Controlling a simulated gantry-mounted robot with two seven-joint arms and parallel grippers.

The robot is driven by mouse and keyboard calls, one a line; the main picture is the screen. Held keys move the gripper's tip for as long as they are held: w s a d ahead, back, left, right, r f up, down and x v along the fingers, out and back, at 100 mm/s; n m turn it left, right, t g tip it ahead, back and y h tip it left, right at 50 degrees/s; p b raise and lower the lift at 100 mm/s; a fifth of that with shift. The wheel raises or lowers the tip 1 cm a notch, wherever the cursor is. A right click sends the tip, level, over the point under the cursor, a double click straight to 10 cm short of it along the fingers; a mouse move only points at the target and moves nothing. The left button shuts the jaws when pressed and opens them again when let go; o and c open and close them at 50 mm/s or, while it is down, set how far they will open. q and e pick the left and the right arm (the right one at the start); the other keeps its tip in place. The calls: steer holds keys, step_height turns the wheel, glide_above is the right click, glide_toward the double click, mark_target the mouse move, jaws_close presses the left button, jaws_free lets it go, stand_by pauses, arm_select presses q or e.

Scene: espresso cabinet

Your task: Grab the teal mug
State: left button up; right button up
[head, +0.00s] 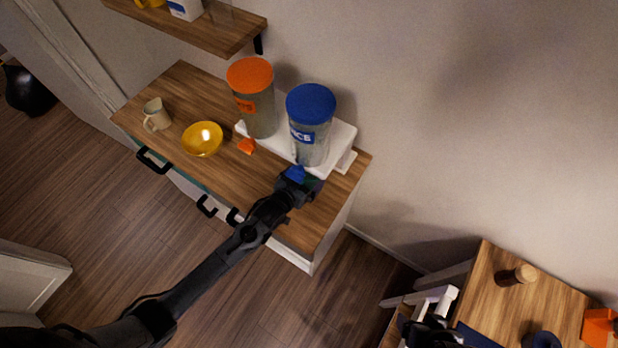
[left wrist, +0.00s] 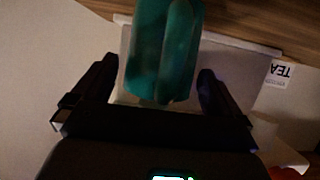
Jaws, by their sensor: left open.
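The teal mug (left wrist: 165,50) shows in the left wrist view, between the two spread fingers of my left gripper (left wrist: 155,88). A gap shows on each side of it, so the fingers do not appear closed on it. In the head view my left gripper (head: 300,186) is at the front right of the wooden cabinet top, just in front of the blue-lidded container. There the mug is mostly hidden by the gripper and hard to make out. A black part at the bottom edge may be my right gripper (head: 430,334); its fingers are not clear.
The blue-lidded container (head: 311,125) and an orange-lidded container (head: 251,95) stand on a white tray (head: 342,137) on the cabinet (head: 185,90). A yellow bowl (head: 202,139) and a pale mug (head: 156,115) sit to the left. A wooden shelf (head: 215,32) hangs above.

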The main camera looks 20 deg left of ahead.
arm_select(q)
steer(key=c, duration=1.1)
steer(key=shift+r, duration=0.1)
